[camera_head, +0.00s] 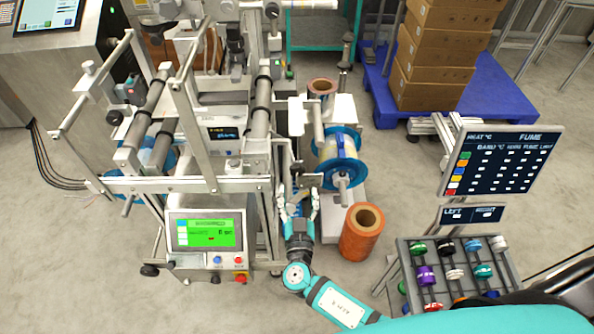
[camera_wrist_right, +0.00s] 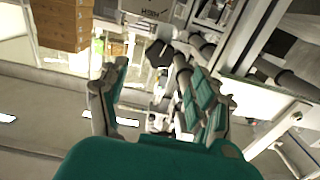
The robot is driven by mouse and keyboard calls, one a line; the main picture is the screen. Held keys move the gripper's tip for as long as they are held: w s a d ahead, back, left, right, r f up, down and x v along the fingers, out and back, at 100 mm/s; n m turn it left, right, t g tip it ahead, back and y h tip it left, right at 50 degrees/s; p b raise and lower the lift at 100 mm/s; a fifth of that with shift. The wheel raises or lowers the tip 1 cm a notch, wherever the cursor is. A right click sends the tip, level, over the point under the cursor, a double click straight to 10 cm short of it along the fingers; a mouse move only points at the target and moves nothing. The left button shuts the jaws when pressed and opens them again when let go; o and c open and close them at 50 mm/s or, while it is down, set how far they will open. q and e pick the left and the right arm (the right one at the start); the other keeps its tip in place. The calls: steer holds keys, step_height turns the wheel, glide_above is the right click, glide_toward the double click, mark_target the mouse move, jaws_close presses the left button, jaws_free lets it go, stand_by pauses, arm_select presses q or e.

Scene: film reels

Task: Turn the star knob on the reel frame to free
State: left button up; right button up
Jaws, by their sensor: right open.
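The metal reel frame (camera_head: 196,186) stands left of centre in the head view, with rollers and a green-lit panel. A dark, lobed shape that looks like the star knob (camera_wrist_right: 158,53) shows in the right wrist view, just beyond and between the fingertips. Its setting cannot be read. My right gripper (camera_head: 299,196) is open and empty, pointing away from me beside the frame's right side. The right gripper (camera_wrist_right: 153,82) also shows in the wrist view, fingers apart, not touching the knob. In the head view I cannot make out the knob clearly. My left gripper is out of view.
A blue-flanged reel (camera_head: 340,154) and an orange roll (camera_head: 362,231) stand close to the right gripper's right. A rack of coloured spools (camera_head: 407,262) and a dark sign (camera_head: 503,160) are further right. Boxes (camera_head: 440,55) sit on a blue pallet (camera_head: 505,100) behind.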

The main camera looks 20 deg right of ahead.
mark_target(297, 173)
steer(key=p+x, duration=0.1)
steer(key=x, duration=0.6)
steer(key=shift+f, duration=0.1)
steer(key=c, duration=1.2)
steer(key=shift+o, duration=0.2)
